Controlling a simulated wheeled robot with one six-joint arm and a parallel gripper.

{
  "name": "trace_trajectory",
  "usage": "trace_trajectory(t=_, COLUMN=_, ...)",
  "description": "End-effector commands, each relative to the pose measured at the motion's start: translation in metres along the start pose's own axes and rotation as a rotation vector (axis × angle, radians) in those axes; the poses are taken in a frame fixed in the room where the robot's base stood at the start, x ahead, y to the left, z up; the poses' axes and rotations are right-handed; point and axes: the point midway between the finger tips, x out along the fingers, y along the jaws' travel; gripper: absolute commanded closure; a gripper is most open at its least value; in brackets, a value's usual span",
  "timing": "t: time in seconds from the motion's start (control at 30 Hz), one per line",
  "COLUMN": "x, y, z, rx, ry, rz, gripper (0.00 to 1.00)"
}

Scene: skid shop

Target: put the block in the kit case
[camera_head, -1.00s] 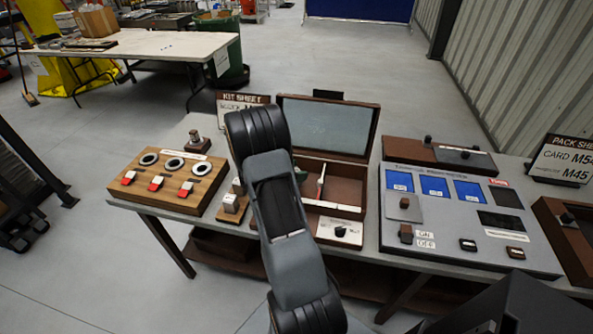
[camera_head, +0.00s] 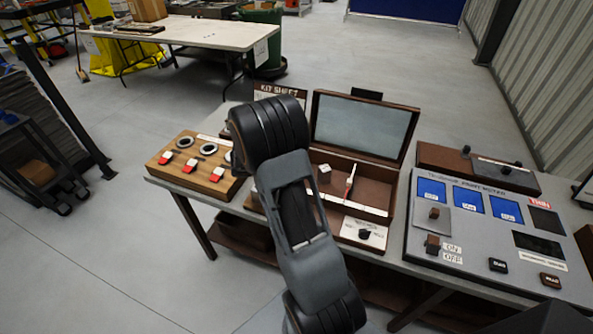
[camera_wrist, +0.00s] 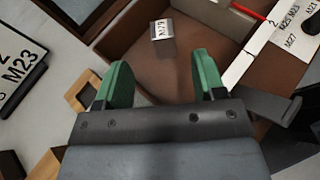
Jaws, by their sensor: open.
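The kit case (camera_head: 375,190) stands on the bench with its lid raised. It is a brown box, and its wall also shows in the wrist view (camera_wrist: 110,45). A small grey block (camera_head: 324,173) with a white top label lies inside the case's left compartment. In the wrist view the block (camera_wrist: 162,36) reads M79 and sits near the compartment's far wall. My gripper (camera_wrist: 162,78) is open, its two green fingers apart with nothing between them. It is over the near side of the case, short of the block. In the head view my arm hides the gripper.
A red-and-white stick (camera_head: 350,182) stands along the case's divider. A wooden board (camera_head: 190,165) with rings and red switches is left of my arm. A grey panel (camera_head: 470,235) with blue screens is right of the case. A kit sheet sign (camera_head: 279,92) stands behind.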

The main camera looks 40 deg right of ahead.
Motion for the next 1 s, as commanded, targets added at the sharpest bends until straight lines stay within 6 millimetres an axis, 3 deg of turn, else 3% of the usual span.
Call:
trace_trajectory(t=0.17, x=-0.011, y=-0.005, z=0.004, rx=0.04, ry=0.031, rz=-0.006, gripper=0.36)
trace_trajectory(t=0.27, x=-0.029, y=-0.02, z=0.01, rx=0.156, ry=0.121, rz=-0.025, gripper=0.36)
trace_trajectory(t=0.43, x=-0.083, y=-0.068, z=0.016, rx=0.495, ry=0.414, rz=-0.107, gripper=0.36)
trace_trajectory(t=0.7, x=-0.172, y=-0.139, z=0.01, rx=0.984, ry=0.926, rz=-0.328, gripper=0.36)
trace_trajectory(t=0.83, x=-0.202, y=-0.161, z=0.008, rx=1.121, ry=1.108, rz=-0.44, gripper=0.36)
trace_trajectory(t=1.0, x=-0.224, y=-0.177, z=0.008, rx=1.213, ry=1.244, rz=-0.541, gripper=0.36)
